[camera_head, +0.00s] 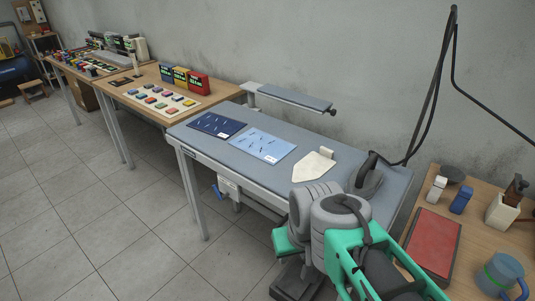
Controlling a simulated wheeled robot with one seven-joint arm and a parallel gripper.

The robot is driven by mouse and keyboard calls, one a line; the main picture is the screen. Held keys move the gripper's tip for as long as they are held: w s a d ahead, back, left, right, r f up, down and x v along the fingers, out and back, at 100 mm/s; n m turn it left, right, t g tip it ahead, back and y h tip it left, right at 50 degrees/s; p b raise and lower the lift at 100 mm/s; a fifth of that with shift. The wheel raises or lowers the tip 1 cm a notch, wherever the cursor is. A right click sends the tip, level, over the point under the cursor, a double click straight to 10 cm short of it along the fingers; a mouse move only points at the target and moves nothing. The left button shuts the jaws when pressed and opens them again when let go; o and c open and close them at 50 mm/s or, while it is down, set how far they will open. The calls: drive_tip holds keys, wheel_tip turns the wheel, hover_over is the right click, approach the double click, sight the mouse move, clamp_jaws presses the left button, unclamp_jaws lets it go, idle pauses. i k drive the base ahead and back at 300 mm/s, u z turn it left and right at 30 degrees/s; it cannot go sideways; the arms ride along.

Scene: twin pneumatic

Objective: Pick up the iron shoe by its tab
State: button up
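The iron shoe (313,168) is a cream, pointed flat plate lying on the grey ironing table (345,158). Its small raised tab (327,153) stands at the far right end, toward the wall. A dark iron (368,178) stands just right of the shoe, apart from it. My arm, with grey and green links, shows in front of the table at lower right. A dark part low beside the arm may be my gripper (296,283); its fingers cannot be made out. Nothing of mine touches the shoe.
A dark blue sheet (217,125) and a light blue sheet (262,145) lie left of the shoe. A narrow padded board (292,98) stands behind. A black cable (440,85) hangs above the iron. A wooden table (470,240) with a red mat (433,243) is at right.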

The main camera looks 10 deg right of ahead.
sight(313, 166)
drive_tip(key=u, duration=0.55)
drive_tip(key=i, duration=1.6)
drive_tip(key=u, duration=0.35)
